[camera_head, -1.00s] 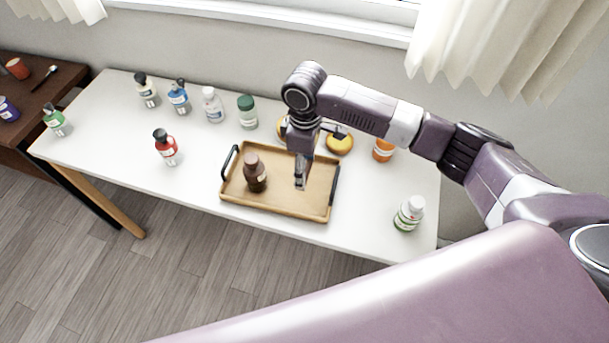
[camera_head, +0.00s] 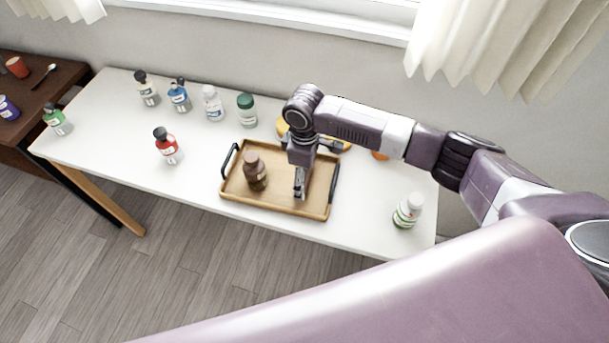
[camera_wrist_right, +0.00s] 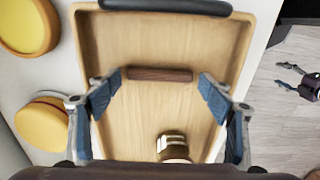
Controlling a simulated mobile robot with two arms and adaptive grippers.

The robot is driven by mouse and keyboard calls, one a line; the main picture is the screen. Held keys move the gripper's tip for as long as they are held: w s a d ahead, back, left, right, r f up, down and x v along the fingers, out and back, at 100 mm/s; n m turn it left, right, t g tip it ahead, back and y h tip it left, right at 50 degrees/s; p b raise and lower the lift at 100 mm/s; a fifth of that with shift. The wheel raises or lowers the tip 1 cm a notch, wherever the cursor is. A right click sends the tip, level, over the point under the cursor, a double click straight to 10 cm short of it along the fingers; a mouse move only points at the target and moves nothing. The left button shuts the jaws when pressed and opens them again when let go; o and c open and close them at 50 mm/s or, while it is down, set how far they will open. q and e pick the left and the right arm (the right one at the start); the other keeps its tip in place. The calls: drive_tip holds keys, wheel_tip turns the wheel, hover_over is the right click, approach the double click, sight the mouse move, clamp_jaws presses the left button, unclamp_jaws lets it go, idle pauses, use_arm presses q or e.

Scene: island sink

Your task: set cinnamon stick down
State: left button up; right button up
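The cinnamon stick (camera_wrist_right: 160,74) is a short brown stick lying crosswise over the wooden tray (camera_wrist_right: 225,50) in the right wrist view. My right gripper (camera_wrist_right: 161,82) is over the tray with its blue-padded fingers wide apart, one just beyond each end of the stick, with small gaps. In the head view my right gripper (camera_head: 299,194) points down into the right half of the tray (camera_head: 270,205), and I cannot make out the stick there. My left gripper (camera_wrist_right: 285,78) appears small at the right edge of the wrist view, above the floor, fingers apart.
A brown bottle (camera_head: 255,172) stands in the tray's left half. A white-capped bottle (camera_head: 408,211) is right of the tray, a red bottle (camera_head: 166,147) left. Several bottles line the back. Yellow round items (camera_wrist_right: 27,25) sit beside the tray, partly behind my arm in the head view.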

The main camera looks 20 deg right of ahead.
wheel_tip(320, 180, up, 12)
drive_tip(key=b, duration=0.1)
drive_tip(key=shift+r, duration=0.15)
idle(0.5)
idle(0.5)
